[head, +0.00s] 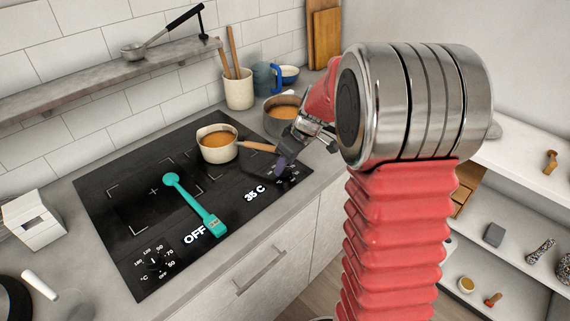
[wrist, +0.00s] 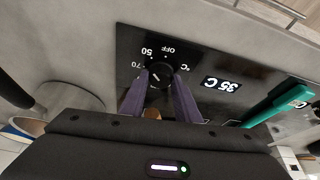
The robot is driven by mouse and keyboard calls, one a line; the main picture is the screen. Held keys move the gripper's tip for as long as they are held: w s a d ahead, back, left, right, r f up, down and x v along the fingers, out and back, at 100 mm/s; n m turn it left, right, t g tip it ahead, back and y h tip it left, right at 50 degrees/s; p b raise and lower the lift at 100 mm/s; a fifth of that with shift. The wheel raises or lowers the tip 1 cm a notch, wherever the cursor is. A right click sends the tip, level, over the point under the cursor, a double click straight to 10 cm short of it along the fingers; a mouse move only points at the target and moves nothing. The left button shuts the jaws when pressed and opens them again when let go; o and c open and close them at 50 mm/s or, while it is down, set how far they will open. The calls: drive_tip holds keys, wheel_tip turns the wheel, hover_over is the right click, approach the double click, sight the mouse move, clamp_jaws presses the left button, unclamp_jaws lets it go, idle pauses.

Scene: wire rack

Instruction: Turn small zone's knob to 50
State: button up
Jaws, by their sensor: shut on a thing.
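The black knob (wrist: 159,73) beside the 35 C display (wrist: 222,85) sits on the hob between the two purple fingers of my gripper (wrist: 161,80), which are shut on it. Its dial marks OFF, 50, 70 and °C show around it in the wrist view. A small pale line on the knob slants, but its exact reading is hard to tell. In the head view my gripper (head: 281,163) reaches down to the hob's right front corner and mostly hides this knob. The other knob (head: 152,261), beside the OFF display (head: 194,236), stands at the front left.
A pot (head: 217,144) of orange food with a wooden handle stands on the hob near my gripper. A second pot (head: 282,116) stands behind my gripper. A teal utensil (head: 194,204) lies across the hob. The counter's front edge is close to the knob.

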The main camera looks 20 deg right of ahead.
drive_tip(key=o, duration=1)
drive_tip(key=shift+o, duration=0.2)
drive_tip(key=v, duration=1.3)
drive_tip(key=shift+s+r, duration=0.2)
drive_tip(key=shift+r, duration=0.1)
